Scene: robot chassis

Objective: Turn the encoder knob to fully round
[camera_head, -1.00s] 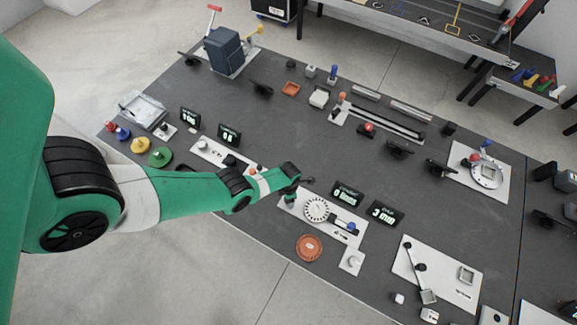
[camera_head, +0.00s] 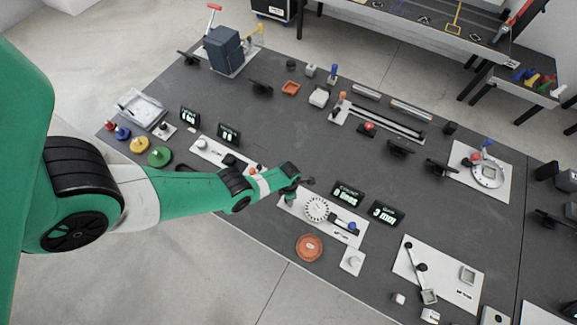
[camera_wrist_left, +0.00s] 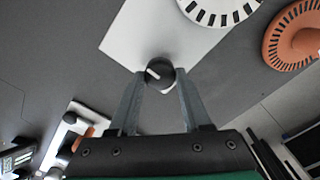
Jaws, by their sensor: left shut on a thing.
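The encoder knob (camera_wrist_left: 158,72) is a small dark round knob with a white pointer line, set near one end of a white plate (camera_wrist_left: 125,40) in the left wrist view. My left gripper (camera_wrist_left: 160,78) has one grey finger on each side of it and is shut on it. In the head view my left gripper (camera_head: 291,201) is at the left end of the same plate (camera_head: 336,232) and hides the knob. A white slotted disc (camera_head: 316,209) lies beside it, and also shows in the wrist view (camera_wrist_left: 222,8). My right gripper is not in view.
Two black displays stand behind the plate; the left one (camera_head: 347,194) seems to read "0 times", the right one (camera_head: 385,214) shows a 3. An orange slotted disc (camera_head: 309,248) lies in front. A white block with a knob (camera_head: 352,262) is close by.

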